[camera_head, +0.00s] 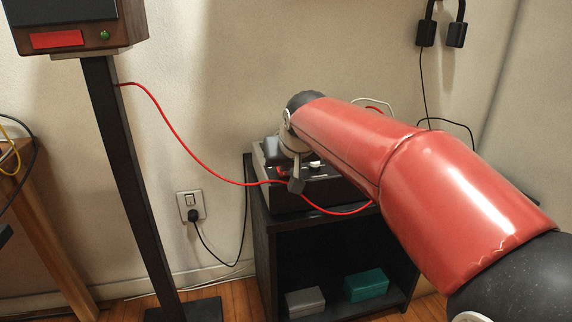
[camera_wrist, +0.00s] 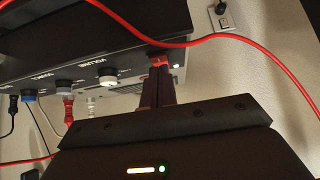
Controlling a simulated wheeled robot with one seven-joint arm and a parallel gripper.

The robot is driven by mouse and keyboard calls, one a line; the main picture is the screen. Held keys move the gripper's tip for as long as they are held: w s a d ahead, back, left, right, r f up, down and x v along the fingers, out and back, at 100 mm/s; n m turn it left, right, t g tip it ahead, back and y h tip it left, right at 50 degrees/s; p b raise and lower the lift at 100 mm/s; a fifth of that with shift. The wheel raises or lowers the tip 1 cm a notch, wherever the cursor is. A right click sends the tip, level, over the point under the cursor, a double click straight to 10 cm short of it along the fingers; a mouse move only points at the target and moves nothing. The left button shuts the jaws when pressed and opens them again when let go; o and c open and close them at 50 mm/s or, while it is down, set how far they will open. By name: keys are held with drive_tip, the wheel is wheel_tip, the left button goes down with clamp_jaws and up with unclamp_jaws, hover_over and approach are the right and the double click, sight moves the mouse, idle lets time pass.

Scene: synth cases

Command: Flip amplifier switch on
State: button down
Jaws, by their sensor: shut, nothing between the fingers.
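The amplifier is a dark box with a grey control panel (camera_wrist: 128,72); in the wrist view it appears tilted, with its lettering upside down. In the head view its dark front (camera_head: 328,190) shows on top of a black cabinet, partly behind my arm. My gripper (camera_wrist: 159,68) is shut and empty, its tips at the panel's right end in the wrist view. A small red part shows at the tips, probably the switch; contact and switch position cannot be told. In the head view my gripper (camera_head: 296,186) is at the amplifier's front left.
A red cable (camera_head: 188,150) runs from the speaker stand (camera_head: 115,170) across the amplifier's front. A pale knob (camera_wrist: 107,79) and several plugs sit along the panel. A wall socket (camera_head: 190,205) is left of the black cabinet (camera_head: 262,240). Headphones (camera_head: 426,34) hang at upper right.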

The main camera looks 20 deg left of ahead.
drive_tip(key=shift+r, duration=0.35)
drive_tip(key=shift+r+p, duration=0.5)
drive_tip(key=shift+p, duration=0.05)
drive_tip(key=p+v, duration=0.2)
drive_tip(key=v, duration=1)
drive_tip(key=shift+s, duration=0.15)
drive_tip(key=shift+d+r+p, duration=0.1)
drive_tip(key=shift+d+p, duration=0.05)
drive_tip(key=shift+p, duration=0.15)
